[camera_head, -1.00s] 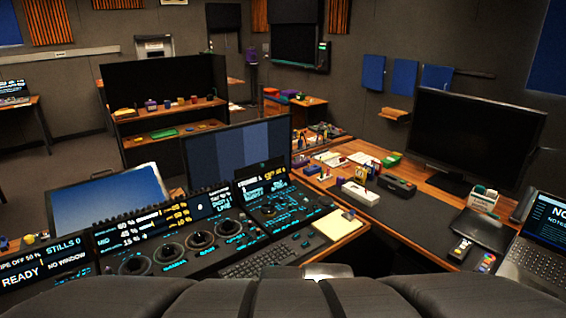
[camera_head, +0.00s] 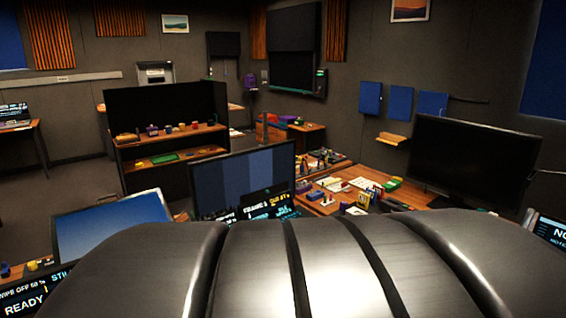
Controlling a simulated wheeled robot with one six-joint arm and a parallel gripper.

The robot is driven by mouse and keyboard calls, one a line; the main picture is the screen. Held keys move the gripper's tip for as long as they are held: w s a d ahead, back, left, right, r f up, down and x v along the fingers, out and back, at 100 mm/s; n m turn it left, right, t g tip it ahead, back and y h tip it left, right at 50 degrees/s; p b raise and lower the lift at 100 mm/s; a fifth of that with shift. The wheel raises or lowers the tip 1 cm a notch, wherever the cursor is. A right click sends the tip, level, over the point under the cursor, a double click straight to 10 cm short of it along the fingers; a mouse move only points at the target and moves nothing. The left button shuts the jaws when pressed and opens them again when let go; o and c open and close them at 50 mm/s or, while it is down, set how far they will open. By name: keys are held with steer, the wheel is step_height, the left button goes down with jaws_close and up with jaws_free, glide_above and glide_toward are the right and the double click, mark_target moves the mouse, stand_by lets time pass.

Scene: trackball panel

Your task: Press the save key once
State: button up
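The trackball panel is mostly hidden behind a large dark banded part of my own arm that fills the lower middle of the head view. A status display (camera_head: 25,294) reading "READY" shows at the lower left. The save key cannot be made out. My gripper is not in view, so its fingers cannot be seen.
A tilted blue screen (camera_head: 112,232) stands at left, and a striped monitor (camera_head: 243,180) stands behind the panel. A large black monitor (camera_head: 470,163) stands at right. The desk behind (camera_head: 325,205) holds several small items. A shelf unit (camera_head: 165,135) stands farther back.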

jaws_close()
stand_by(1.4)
